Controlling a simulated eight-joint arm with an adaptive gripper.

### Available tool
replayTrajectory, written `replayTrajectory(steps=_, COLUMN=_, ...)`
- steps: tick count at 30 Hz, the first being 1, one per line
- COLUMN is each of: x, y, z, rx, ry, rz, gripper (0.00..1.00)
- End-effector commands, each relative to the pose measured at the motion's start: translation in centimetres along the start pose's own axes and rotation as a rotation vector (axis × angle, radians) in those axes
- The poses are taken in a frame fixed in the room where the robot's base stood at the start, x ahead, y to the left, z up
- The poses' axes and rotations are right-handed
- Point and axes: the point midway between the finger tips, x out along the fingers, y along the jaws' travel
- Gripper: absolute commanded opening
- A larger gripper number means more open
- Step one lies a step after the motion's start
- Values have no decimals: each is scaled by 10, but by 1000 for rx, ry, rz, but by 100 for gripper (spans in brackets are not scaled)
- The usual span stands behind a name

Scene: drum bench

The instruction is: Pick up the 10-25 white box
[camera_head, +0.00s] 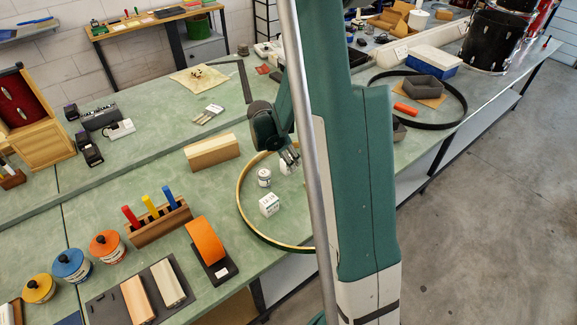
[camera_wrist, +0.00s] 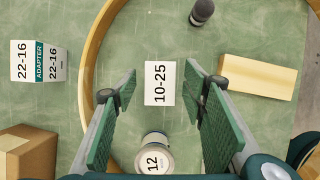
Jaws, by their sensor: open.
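The white 10-25 box (camera_wrist: 160,83) lies on the green bench top in the wrist view, its label facing up. My gripper (camera_wrist: 160,90) is open, with a green pad on each side of the box and visible gaps to both. In the head view my gripper (camera_head: 290,160) hangs low over the wooden hoop, partly beside my arm. A white item (camera_head: 286,168) shows just under it there, too hidden to read. Another white box (camera_head: 269,205) stands inside the hoop, its label too small to read.
A white round container marked 12 (camera_wrist: 152,158) stands close to the box, between my fingers' lower parts. A wooden hoop (camera_wrist: 88,75) curves around the left. A 22-16 adapter box (camera_wrist: 38,62), a wooden block (camera_wrist: 257,76), a cardboard box (camera_wrist: 25,150) and a dark round-headed item (camera_wrist: 202,10) lie around.

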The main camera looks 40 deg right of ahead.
Motion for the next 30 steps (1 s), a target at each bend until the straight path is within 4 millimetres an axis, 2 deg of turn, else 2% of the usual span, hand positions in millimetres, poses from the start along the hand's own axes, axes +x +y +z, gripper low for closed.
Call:
replayTrajectory(steps=6, x=8, y=0, z=0, rx=0, ry=0, rz=0, gripper=43)
replayTrajectory(steps=22, x=8, y=0, z=0, rx=1, ry=0, rz=0, gripper=43)
replayTrajectory(steps=29, x=8, y=0, z=0, rx=1, ry=0, rz=0, gripper=12)
replayTrajectory(steps=30, x=8, y=0, z=0, rx=1, ry=0, rz=0, gripper=12)
